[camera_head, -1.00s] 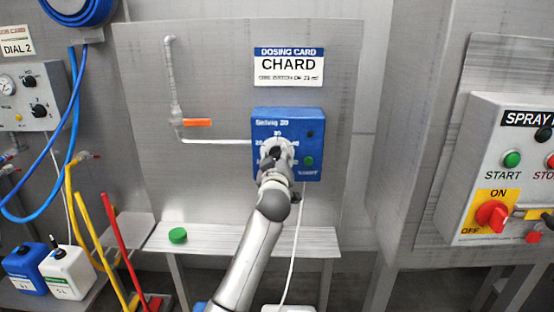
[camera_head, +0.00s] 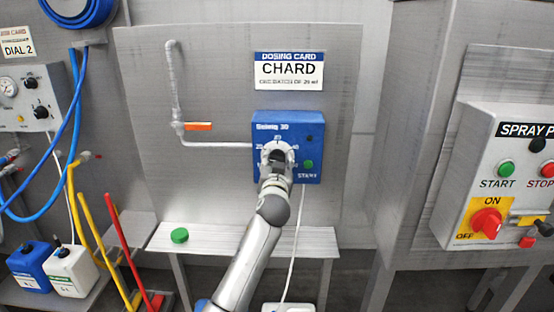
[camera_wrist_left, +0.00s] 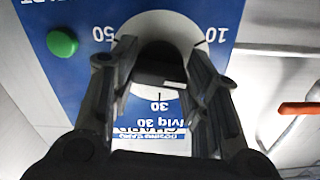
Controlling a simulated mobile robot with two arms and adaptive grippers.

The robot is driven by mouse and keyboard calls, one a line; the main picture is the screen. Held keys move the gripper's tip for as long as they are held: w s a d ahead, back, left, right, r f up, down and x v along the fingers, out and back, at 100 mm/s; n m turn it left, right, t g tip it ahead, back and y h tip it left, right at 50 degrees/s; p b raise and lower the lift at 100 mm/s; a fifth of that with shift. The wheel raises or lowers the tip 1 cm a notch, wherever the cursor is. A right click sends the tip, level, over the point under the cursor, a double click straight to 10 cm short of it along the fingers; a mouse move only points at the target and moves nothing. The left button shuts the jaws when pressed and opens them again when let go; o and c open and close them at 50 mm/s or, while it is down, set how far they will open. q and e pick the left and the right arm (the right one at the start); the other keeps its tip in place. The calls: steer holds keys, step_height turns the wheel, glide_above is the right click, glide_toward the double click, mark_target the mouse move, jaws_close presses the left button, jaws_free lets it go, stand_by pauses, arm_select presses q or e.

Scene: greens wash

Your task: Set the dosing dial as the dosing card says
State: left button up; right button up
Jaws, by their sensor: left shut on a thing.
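The blue dosing box (camera_head: 262,126) hangs on the steel panel, with a dial scale and a green START button (camera_head: 308,164). The dosing card (camera_head: 289,70) above it reads CHARD and one batch; the amount in ml is too blurred to read surely. My left gripper (camera_head: 278,160) is shut on the dial knob (camera_wrist_left: 160,70) and covers much of the scale in the head view. In the left wrist view the box is upside down; 50, 30 and 10 show around the knob. A pale mark on the knob faces roughly toward 30; its exact setting is unclear.
An orange-handled valve (camera_head: 198,126) on a pipe sits left of the box. A steel shelf (camera_head: 230,240) below holds a green round thing (camera_head: 179,235). The spray panel (camera_head: 500,180) with a red switch stands at right. Blue and white canisters are at lower left.

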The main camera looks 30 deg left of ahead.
arm_select(q)
steer(key=shift+m+p, duration=0.6)
steer(key=shift+m, duration=1.1)
steer(key=o, duration=1)
steer(key=v, duration=1.2)
steer(key=shift+f, duration=0.1)
